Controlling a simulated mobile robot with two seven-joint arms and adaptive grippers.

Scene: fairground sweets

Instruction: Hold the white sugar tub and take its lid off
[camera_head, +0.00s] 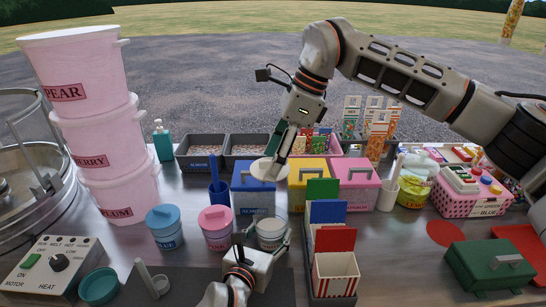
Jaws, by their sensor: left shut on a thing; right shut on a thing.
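The white sugar tub (270,231) stands upright on the counter to the right of the pink tub. My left gripper (263,243) is shut around its sides from the front and hides its lower front. The tub's top is uncovered. The round white lid (265,172) is off the tub, held well above and behind it in the picture, in front of the blue box. My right gripper (279,157) is shut on the lid and comes down from above.
Blue (165,226) and pink (215,228) lidded tubs stand to the left. Blue (252,201), yellow and pink boxes line the back. A rack of striped cartons (335,274) is close on the right. Dark mat lies in front.

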